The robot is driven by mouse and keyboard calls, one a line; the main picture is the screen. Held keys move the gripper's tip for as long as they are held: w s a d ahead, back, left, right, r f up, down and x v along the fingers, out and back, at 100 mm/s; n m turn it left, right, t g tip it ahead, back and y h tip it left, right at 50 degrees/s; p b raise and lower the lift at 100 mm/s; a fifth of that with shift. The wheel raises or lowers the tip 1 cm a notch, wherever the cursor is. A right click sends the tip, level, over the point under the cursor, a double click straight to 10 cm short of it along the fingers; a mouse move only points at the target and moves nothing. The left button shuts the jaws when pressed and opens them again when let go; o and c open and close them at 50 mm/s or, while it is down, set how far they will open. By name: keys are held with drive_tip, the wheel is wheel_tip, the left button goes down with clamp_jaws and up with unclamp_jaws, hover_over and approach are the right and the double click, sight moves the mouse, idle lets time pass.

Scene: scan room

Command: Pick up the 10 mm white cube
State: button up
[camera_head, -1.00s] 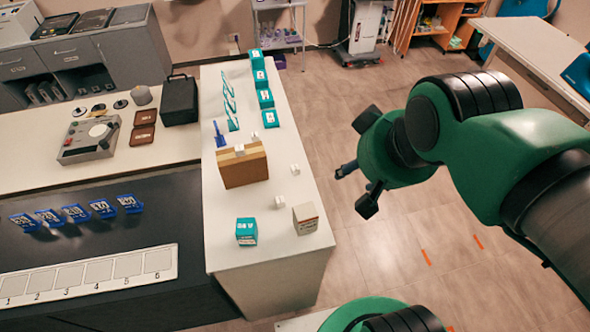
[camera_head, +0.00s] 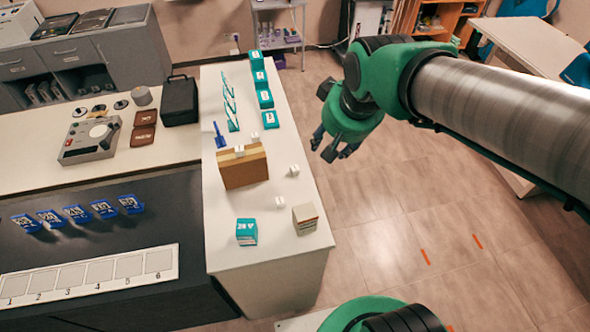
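Several small white cubes are in the head view: one on top of the cardboard box (camera_head: 239,150), one just behind the box (camera_head: 255,137), one to its right (camera_head: 294,170) and one nearer the front (camera_head: 279,202). They look alike, and I cannot tell which is the 10 mm one. The cubes off the box stand on the white counter (camera_head: 262,215). My gripper (camera_head: 334,145) hangs past the counter's right edge, over the floor, apart from every cube. Its dark fingertips look spread, with nothing between them.
The cardboard box (camera_head: 244,172) stands mid-counter. A teal box (camera_head: 246,232) and a white-and-brown carton (camera_head: 305,219) stand at the front. Teal boxes (camera_head: 265,99) line the far right edge; a black case (camera_head: 180,101) stands left.

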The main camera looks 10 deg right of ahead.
drive_tip(key=w+a+f+n+g+p, duration=0.1)
drive_tip(key=w+a+f, duration=0.2)
drive_tip(key=w+f, duration=1.3)
wheel_tip(320, 180, down, 4)
drive_tip(key=shift+a+f, duration=0.1)
drive_tip(key=shift+a, duration=0.05)
drive_tip(key=b, duration=0.1)
hover_over(295, 168)
drive_tip(key=s, duration=0.2)
wheel_tip(295, 168, down, 8)
drive_tip(key=shift+s+f, duration=0.1)
drive_tip(key=shift+b+x, duration=0.45)
drive_tip(key=shift+x, duration=2.15)
